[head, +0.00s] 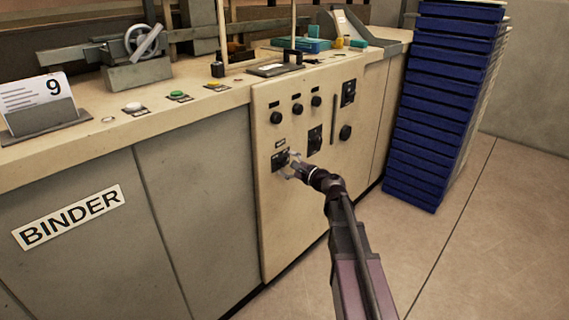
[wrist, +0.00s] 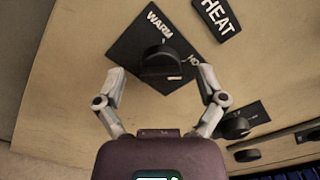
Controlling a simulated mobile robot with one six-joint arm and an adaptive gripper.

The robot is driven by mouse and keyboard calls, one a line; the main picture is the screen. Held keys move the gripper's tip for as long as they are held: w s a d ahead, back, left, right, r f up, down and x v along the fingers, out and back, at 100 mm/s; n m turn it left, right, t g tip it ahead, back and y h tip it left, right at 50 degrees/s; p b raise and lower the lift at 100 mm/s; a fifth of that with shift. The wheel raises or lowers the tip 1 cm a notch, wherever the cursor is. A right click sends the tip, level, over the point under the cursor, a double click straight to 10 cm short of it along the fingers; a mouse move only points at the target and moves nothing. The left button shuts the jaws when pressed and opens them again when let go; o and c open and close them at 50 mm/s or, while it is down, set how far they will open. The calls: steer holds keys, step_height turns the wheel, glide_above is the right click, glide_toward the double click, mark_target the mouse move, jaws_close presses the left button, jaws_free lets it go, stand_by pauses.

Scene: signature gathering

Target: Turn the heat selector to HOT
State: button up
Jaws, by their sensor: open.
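The heat selector is a black knob (wrist: 162,64) on a dark square plate (wrist: 128,42), under a black label reading HEAT (wrist: 216,15). The plate reads WARM at its upper corner; a second word at the right corner, starting with "HO", is partly hidden by a finger. In the head view the selector plate (head: 280,158) is low on the beige panel. My gripper (wrist: 160,72) is open, one finger on each side of the knob. I cannot tell whether either finger touches it. In the head view my gripper (head: 289,166) is right at the plate.
Other knobs (head: 297,108) and a switch plate (head: 315,139) are on the same beige panel (head: 265,210). Another knob (wrist: 235,127) lies right of my gripper in the wrist view. A tall stack of blue trays (head: 440,100) stands at the right. The floor before the panel is clear.

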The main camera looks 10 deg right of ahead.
steer(key=v, duration=1)
steer(key=shift+s+d, duration=0.2)
steer(key=shift+s, duration=0.15)
steer(key=s+a+f+n+g+h, duration=0.2)
steer(key=s+a+f+n+g, duration=0.65)
steer(key=a+f+n, duration=0.2)
steer(key=s+d+f+n+g+h, duration=0.4)
steer(key=s+f+n+g+h, duration=0.2)
steer(key=s+f+n+h, duration=0.4)
step_height(320, 180, up, 40)
steer(key=m+y+p, duration=0.1)
steer(key=p, duration=3.6)
steer(key=shift+s+a+p, duration=0.25)
steer(key=shift+s+p, duration=0.1)
steer(key=shift+p, duration=0.05)
steer(key=shift+f+m, duration=0.2)
steer(key=shift+m, duration=0.05)
